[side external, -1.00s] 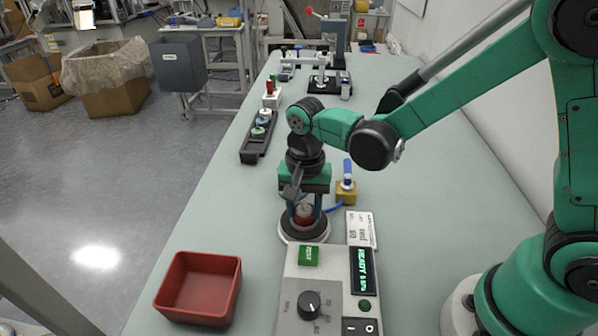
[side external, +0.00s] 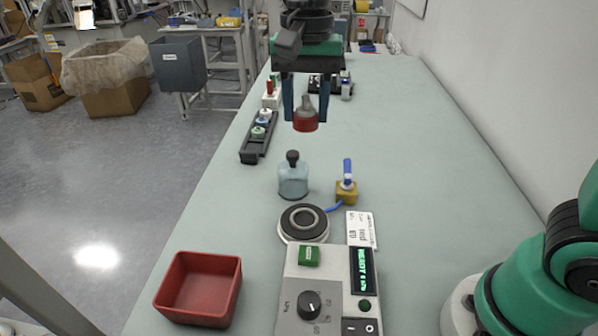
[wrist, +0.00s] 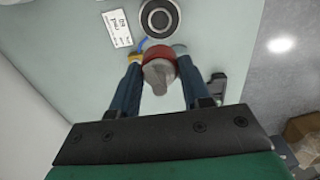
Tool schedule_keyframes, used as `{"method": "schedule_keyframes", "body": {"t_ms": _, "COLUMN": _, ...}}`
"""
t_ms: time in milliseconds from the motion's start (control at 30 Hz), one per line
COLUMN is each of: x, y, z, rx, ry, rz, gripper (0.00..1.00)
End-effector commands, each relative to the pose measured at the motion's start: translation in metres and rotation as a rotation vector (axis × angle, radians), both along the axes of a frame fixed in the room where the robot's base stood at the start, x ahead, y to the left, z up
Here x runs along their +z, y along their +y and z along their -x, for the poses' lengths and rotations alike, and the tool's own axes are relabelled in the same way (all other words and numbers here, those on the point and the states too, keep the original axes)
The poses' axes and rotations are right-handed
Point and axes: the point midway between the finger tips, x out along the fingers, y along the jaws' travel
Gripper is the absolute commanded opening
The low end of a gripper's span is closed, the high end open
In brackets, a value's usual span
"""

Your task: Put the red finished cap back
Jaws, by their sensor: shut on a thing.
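The red cap (side external: 306,123), with a grey nozzle-like top, is held upright between the blue fingers of my gripper (side external: 306,108), high above the bench. In the wrist view the red cap (wrist: 160,56) sits between the two fingertips of my gripper (wrist: 160,62). The black tray (side external: 249,153) lies at the left edge of the bench, beyond and left of the bottle, with a green and blue-white caps in it. The round black-topped station (side external: 291,222) is empty; its ring also shows in the wrist view (wrist: 143,28).
A pale blue bottle (side external: 293,181) with a dark knob and a yellow block with a blue lever (side external: 346,190) stand behind the round station. A control box (side external: 290,300) and a red bin (side external: 240,285) are in front.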

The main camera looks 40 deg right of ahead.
Motion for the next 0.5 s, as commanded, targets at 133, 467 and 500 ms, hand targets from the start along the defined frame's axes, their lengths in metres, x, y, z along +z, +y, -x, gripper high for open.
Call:
{"method": "schedule_keyframes", "body": {"t_ms": 133, "x": 0.011, "y": 0.001, "z": -0.001, "rx": 0.0, "ry": 0.0, "rz": 0.0, "gripper": 0.21}}
{"method": "schedule_keyframes", "body": {"t_ms": 467, "x": -0.037, "y": 0.045, "z": -0.049, "rx": 0.005, "ry": 0.0, "rz": 0.0, "gripper": 0.21}}
{"method": "schedule_keyframes", "body": {"t_ms": 500, "x": -0.047, "y": 0.053, "z": -0.055, "rx": 0.004, "ry": 0.0, "rz": 0.0, "gripper": 0.21}}
